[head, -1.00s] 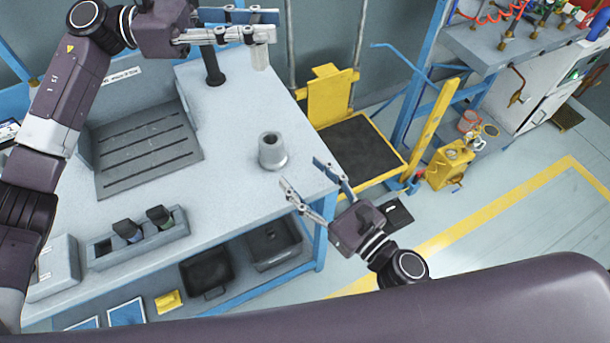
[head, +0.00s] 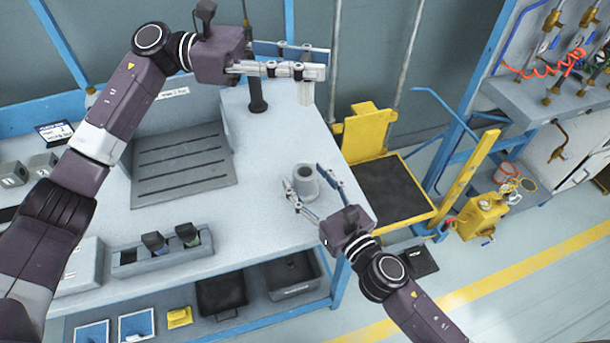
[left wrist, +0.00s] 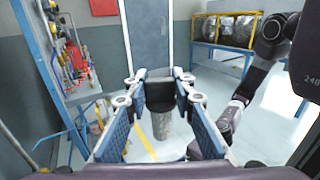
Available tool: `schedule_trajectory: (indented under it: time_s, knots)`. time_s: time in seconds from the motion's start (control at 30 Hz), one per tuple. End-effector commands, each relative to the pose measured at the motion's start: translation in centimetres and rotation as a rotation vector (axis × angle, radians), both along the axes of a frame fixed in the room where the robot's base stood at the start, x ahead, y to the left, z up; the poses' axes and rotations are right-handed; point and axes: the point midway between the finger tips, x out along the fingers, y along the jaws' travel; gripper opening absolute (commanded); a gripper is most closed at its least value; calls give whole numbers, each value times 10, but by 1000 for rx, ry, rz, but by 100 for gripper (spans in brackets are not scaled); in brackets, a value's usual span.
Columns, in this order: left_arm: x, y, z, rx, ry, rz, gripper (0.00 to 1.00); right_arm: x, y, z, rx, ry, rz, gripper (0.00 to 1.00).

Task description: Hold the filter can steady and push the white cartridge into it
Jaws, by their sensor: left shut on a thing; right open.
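The filter can (head: 306,184) is a grey cylinder with an open top, standing upright near the bench's right edge. My right gripper (head: 304,178) is open, with its two fingertips on either side of the can; I cannot tell whether they touch it. My left gripper (head: 320,62) is shut on the white cartridge (head: 305,92), a pale cylinder hanging upright above the bench, behind the can in the head view. The cartridge also shows in the left wrist view (left wrist: 160,126) beyond the fingers. Its upper part is hidden by the fingers in the head view.
A dark post (head: 257,98) stands on the bench (head: 262,140) just left of the cartridge. A grey slotted tray (head: 180,165) lies further left, and a holder (head: 160,262) with dark-topped items at the front. A yellow cart (head: 368,135) stands beyond the right edge.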

Motion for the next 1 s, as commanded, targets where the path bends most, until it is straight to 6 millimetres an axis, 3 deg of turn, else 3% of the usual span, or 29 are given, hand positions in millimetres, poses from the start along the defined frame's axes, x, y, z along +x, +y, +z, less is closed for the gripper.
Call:
schedule_trajectory:
  time_s: [0.47, 0.93, 1.0]
  knots:
    - [0, 0, 0, 0, 0, 0, 0, 10, 7, 0, 0, 0, 0, 56]
    - [0, 0, 0, 0, 0, 0, 0, 10, 6, 0, 0, 0, 0, 5]
    - [0, 0, 0, 0, 0, 0, 0, 10, 6, 0, 0, 0, 0, 4]
